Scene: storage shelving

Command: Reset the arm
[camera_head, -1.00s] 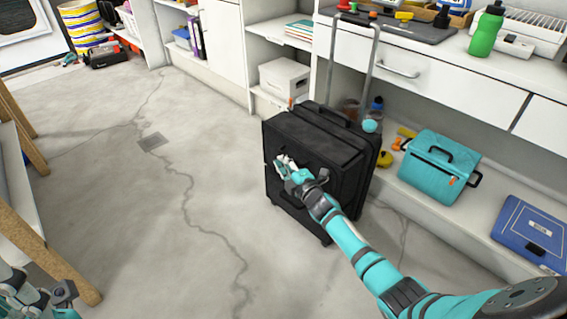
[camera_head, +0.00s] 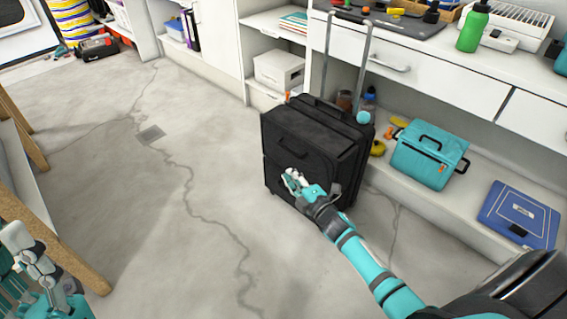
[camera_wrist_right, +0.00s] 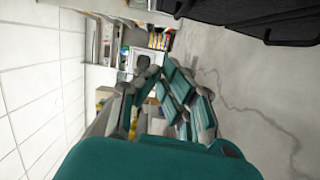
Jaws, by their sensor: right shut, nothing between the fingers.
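My right arm reaches in from the lower right in the head view. Its right gripper (camera_head: 288,180) is shut and empty, in front of the black suitcase's front face. I cannot tell whether it touches the suitcase. The right wrist view shows the gripper's fingers (camera_wrist_right: 160,92) drawn together with nothing held. My left gripper (camera_head: 22,255) shows partly at the lower left edge of the head view, beside the wooden leg; its jaw opening is unclear.
The black suitcase (camera_head: 308,140) stands upright on the floor with its handle raised. A shelf unit with drawers (camera_head: 420,75) runs along the right, with a teal bag (camera_head: 428,160) and blue case (camera_head: 518,213) low down. A wooden frame (camera_head: 52,250) stands left. The middle floor is clear.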

